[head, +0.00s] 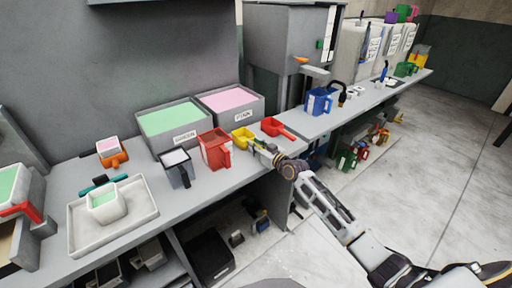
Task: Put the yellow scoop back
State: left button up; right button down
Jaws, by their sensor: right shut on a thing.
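The yellow scoop (240,137) is on or just above the grey counter, in front of the pink bin and between the red jug and a red scoop. My right gripper (256,146) is shut on the yellow scoop at its handle end, with the arm reaching in from the lower right. I cannot tell whether the scoop touches the counter. My left gripper is not in view.
The red jug (215,149) stands close left of the scoop, and the red scoop (277,127) lies close right. The green bin (172,148) and pink bin (258,110) stand behind. A grey jug (178,168) and white tray (146,221) are farther left.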

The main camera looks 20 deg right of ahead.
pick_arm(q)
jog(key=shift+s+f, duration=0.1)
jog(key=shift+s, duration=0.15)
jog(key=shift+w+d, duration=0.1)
pick_arm(e)
jog(key=c, duration=1.3)
grip_release()
jog(key=shift+f, duration=0.1)
jog(key=shift+v, duration=4.3)
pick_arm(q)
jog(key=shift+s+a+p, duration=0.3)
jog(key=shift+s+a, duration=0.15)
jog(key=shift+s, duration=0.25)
pick_arm(e)
jog(key=shift+v, duration=1.7)
jog(key=shift+d, duration=0.1)
